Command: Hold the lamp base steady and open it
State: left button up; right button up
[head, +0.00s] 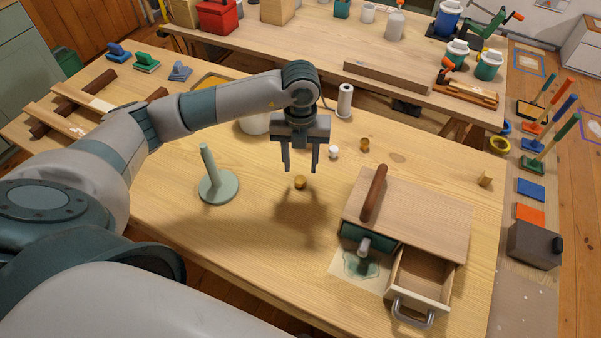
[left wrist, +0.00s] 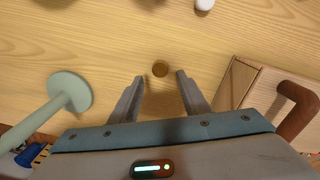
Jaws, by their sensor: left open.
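A pale green stand with a round foot and a slanting post (head: 218,187), which may be the lamp base, stands on the table left of my left gripper; it also shows in the left wrist view (left wrist: 68,92). My left gripper (head: 300,170) points down over the table, open and empty. A small amber-brown knob-like piece (head: 300,182) lies below its fingertips; in the left wrist view the piece (left wrist: 160,69) shows between the fingers (left wrist: 160,78). A wooden cabinet (head: 425,215) stands to the right, its right drawer (head: 422,280) pulled out, showing an empty inside. My right gripper is out of view.
A dark red-brown bar (head: 374,193) lies on the cabinet top. A teal drawer front with a grey handle (head: 364,246) faces a green-stained sheet (head: 345,262). A small white piece (head: 333,153) and another amber piece (head: 365,144) lie behind. The table's middle is mostly clear.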

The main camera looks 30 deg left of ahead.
aim_at(301, 179)
pick_arm(q)
notch_tip(301, 179, up, 6)
jog(key=b, duration=0.1)
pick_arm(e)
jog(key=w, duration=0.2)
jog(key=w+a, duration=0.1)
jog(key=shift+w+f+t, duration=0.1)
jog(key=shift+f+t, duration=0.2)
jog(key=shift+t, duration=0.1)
pick_arm(q)
jog(key=shift+r, duration=0.1)
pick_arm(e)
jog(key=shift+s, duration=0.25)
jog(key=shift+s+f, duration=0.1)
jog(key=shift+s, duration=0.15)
